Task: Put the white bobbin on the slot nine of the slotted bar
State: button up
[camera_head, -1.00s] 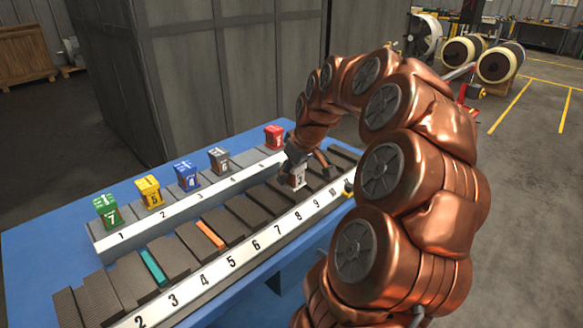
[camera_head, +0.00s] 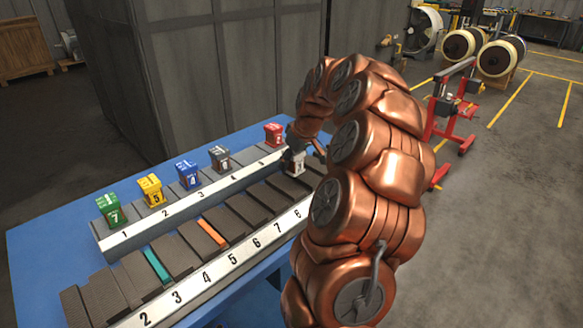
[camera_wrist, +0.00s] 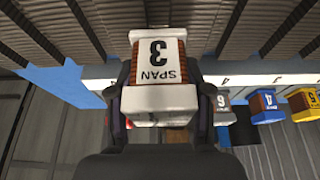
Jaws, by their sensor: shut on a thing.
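The white bobbin (camera_wrist: 160,68), marked "SPAN 3" upside down in the wrist view, is between the fingers of my gripper (camera_wrist: 162,88). My gripper is shut on it. In the head view the bobbin (camera_head: 293,162) shows at my gripper (camera_head: 297,150), near the far right part of the rack. The slotted bar (camera_head: 237,258) has a white number strip with dark ribbed slots behind it. I cannot tell which slot the bobbin is over.
Green (camera_head: 111,210), yellow (camera_head: 151,191), blue (camera_head: 188,175), grey (camera_head: 220,159) and red (camera_head: 273,134) bobbins stand along the back row. Teal (camera_head: 157,267) and orange (camera_head: 212,233) strips lie among the slots. The blue table (camera_head: 50,250) has bare room at left.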

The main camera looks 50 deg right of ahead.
aim_at(292, 169)
jog(key=shift+f+p, duration=0.45)
jog(key=shift+f, duration=0.95)
jog(key=shift+f, duration=0.15)
jog(key=o, duration=1.4)
